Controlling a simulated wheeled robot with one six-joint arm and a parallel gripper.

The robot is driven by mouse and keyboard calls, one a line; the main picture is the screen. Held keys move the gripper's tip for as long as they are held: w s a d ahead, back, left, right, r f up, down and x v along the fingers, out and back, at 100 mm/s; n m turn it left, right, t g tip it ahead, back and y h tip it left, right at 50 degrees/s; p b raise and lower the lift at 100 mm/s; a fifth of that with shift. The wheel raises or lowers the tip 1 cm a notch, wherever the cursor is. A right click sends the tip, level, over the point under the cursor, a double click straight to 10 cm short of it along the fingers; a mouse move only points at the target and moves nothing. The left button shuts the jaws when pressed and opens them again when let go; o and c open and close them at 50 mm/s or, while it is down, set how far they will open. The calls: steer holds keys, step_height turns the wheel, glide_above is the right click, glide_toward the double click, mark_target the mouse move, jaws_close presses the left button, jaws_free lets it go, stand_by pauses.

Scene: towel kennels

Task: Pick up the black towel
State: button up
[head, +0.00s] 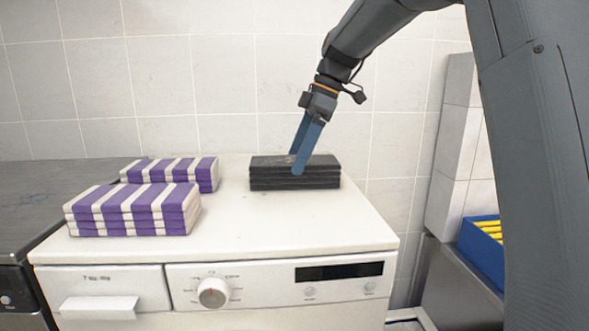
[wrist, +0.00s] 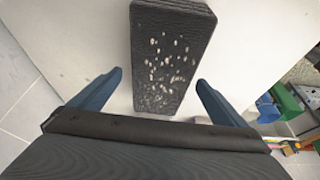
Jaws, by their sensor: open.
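The black towel (head: 270,174) is a folded, layered stack lying flat on the right part of the white washing machine's top. In the wrist view the black towel (wrist: 165,50) shows pale specks on its top and lies between the lines of the two fingers. My gripper (head: 297,164) has blue fingers and is open. Whether a finger touches the towel, I cannot tell.
Two purple and white striped folded towels, one in front (head: 132,212) and one behind (head: 172,172), lie on the left of the washing machine (head: 255,236). A tiled wall stands behind. A blue crate (head: 482,243) with yellow items is at the right. The machine top's middle is clear.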

steer(key=shift+p+x, duration=0.6)
steer(key=shift+x, duration=1.15)
steer(key=shift+s+d, duration=0.1)
steer(key=shift+s, duration=0.05)
steer(key=c, duration=1.3)
steer(key=shift+o, duration=0.2)
